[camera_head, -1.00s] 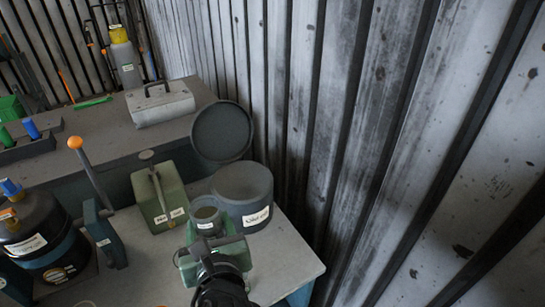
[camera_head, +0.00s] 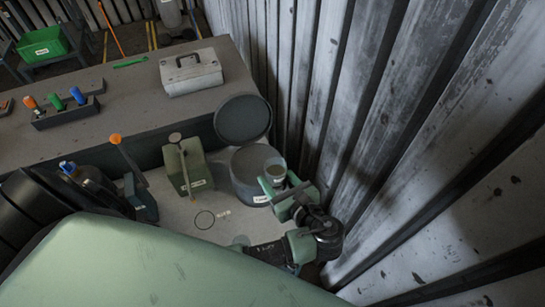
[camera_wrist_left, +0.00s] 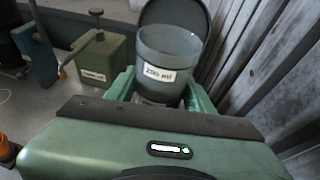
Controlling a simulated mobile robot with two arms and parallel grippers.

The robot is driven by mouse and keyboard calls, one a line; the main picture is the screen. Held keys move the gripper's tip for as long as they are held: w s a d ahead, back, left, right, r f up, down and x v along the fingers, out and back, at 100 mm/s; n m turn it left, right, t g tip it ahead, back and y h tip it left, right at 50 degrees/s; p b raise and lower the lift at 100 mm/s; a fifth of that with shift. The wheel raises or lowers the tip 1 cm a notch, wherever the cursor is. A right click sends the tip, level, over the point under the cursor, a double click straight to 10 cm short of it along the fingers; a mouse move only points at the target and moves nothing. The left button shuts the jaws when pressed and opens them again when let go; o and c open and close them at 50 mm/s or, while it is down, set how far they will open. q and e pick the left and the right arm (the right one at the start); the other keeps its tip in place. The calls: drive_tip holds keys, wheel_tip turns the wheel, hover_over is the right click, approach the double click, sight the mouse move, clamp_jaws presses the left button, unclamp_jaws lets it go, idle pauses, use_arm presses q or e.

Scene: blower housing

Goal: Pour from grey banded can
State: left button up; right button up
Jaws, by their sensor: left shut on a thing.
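A grey can (camera_head: 275,173) with a white label is held by my left gripper (camera_head: 283,191). In the left wrist view the can (camera_wrist_left: 170,48) stands between the green fingers, its label reading a number of ml. It looks about upright. Its opening faces up, and its contents are unclear. In the head view it overlaps the right side of a wide grey drum (camera_head: 246,180); the gap between them cannot be told. A round dark lid (camera_head: 243,119) stands raised behind the drum. My right gripper is not in view.
A green jerrycan (camera_head: 187,168) stands left of the drum. A lever with an orange knob (camera_head: 116,140) is farther left. A grey toolbox (camera_head: 191,73) and a rack of colored handles (camera_head: 66,112) are on the rear bench. A corrugated wall (camera_head: 400,120) closes off the right.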

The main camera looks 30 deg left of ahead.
use_arm(q)
drive_tip(key=shift+s+a+r+n+g+p, duration=0.15)
drive_tip(key=shift+a+r+n+g+p, duration=0.15)
drive_tip(key=shift+a+r+p, duration=0.2)
drive_tip(key=shift+a+f, duration=0.1)
drive_tip(key=shift+w+a+f, duration=0.2)
drive_tip(key=shift+f, duration=0.05)
drive_tip(key=shift+w+a+f, duration=0.15)
drive_tip(key=shift+f, duration=0.05)
drive_tip(key=w+a+f+g+h, duration=0.2)
drive_tip(key=a+f, duration=0.1)
drive_tip(key=shift+w+h, duration=0.25)
drive_tip(key=shift+h, duration=0.15)
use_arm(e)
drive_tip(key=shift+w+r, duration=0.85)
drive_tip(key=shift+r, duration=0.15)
use_arm(q)
drive_tip(key=shift+f+g+h, duration=0.4)
drive_tip(key=shift+f, duration=0.8)
drive_tip(key=shift+f, duration=0.1)
